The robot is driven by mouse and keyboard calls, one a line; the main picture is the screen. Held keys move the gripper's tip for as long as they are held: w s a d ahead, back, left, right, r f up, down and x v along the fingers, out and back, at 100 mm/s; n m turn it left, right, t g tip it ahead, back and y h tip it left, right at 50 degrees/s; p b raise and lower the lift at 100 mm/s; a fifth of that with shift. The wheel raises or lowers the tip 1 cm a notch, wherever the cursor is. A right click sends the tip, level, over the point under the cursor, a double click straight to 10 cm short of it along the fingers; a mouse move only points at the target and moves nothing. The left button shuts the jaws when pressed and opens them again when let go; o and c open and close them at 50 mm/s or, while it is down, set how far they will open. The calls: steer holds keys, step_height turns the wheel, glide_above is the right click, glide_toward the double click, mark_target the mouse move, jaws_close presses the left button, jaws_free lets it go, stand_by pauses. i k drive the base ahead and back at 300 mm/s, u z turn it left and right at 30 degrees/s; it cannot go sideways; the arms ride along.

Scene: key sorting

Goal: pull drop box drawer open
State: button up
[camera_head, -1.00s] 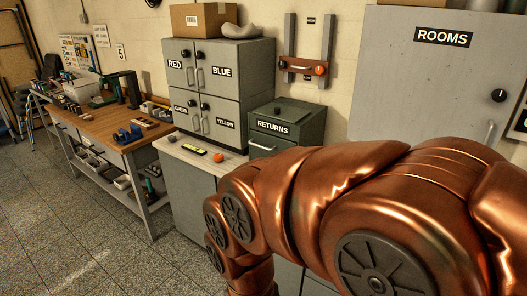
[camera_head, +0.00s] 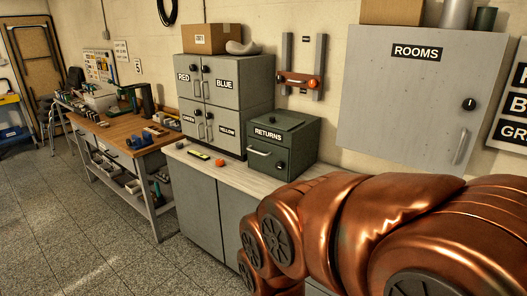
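A dark green-grey box labelled RETURNS (camera_head: 290,143) stands on the counter, right of the grey locker block. Its front has a pale bar handle (camera_head: 259,152) and a dark round knob or lock (camera_head: 280,165). The front looks closed. It is the only box here that resembles a drop box; none is labelled so. My copper-coloured arm fills the lower right, in front of the counter. My gripper is not in view.
The grey locker block (camera_head: 239,99) has RED, BLUE, GREEN and YELLOW doors. A yellow-and-black item (camera_head: 198,155) and an orange object (camera_head: 219,163) lie on the counter (camera_head: 234,173). A ROOMS cabinet (camera_head: 415,100) hangs at right. A workbench (camera_head: 138,144) stands at left; the floor in front is clear.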

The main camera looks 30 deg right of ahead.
mark_target(280, 152)
steer(key=z, duration=0.05)
steer(key=i, duration=1.3)
steer(key=u, duration=0.7)
